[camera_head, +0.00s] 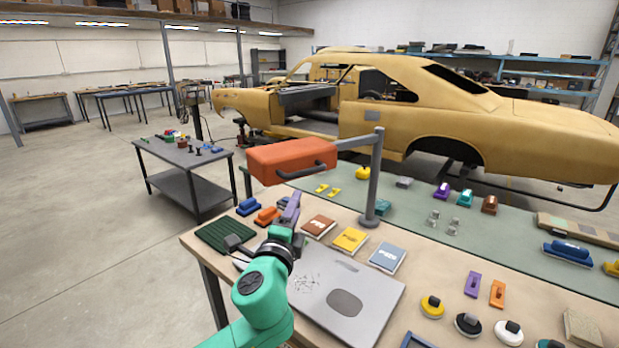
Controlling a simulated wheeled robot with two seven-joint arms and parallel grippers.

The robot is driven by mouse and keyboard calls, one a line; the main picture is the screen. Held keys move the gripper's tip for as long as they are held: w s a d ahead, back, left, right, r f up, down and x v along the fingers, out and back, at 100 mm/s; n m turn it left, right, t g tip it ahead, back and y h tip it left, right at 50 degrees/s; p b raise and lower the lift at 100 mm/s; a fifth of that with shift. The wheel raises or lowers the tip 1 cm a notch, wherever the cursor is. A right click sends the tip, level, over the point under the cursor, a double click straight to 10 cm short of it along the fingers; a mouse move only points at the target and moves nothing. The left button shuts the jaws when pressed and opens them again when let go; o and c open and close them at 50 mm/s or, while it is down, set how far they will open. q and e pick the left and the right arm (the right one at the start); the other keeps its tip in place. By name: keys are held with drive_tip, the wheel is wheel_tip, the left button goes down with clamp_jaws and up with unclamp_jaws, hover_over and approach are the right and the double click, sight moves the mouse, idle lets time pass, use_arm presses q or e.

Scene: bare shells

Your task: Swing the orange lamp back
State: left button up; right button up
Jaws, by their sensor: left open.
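The orange lamp (291,160) is a box-shaped head with a dark handle (301,172) along its lower front. It hangs over the bench's far left part on a grey swing arm (357,140) from an upright grey post (372,185). My left gripper (291,211) is below the lamp, above the bench, at the end of my green arm. It is open and looks apart from the lamp and its handle. Its fingers are seen from behind and partly overlap each other. My right gripper is not in view.
The workbench (418,275) holds a grey panel (345,298), sandpaper packs (350,240) and several sanding blocks and pads. A green mat (225,235) lies at its left end. A tan car shell (440,110) stands behind, and a small grey table (182,152) at left.

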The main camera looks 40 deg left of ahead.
sight(310, 172)
use_arm(q)
drive_tip(key=p+x, duration=0.1)
drive_tip(key=x, duration=0.3)
drive_tip(key=r+p+x, duration=0.1)
drive_tip(key=p+x, duration=0.1)
drive_tip(key=x, duration=0.3)
drive_tip(key=p+x, duration=0.1)
drive_tip(key=x, duration=0.3)
drive_tip(key=shift+w+r, duration=0.25)
drive_tip(key=shift+w, duration=0.1)
drive_tip(key=shift+w+a+m, duration=0.1)
drive_tip(key=shift+w+m, duration=0.2)
drive_tip(key=shift+w, duration=0.1)
drive_tip(key=shift+f, duration=0.1)
clamp_jaws()
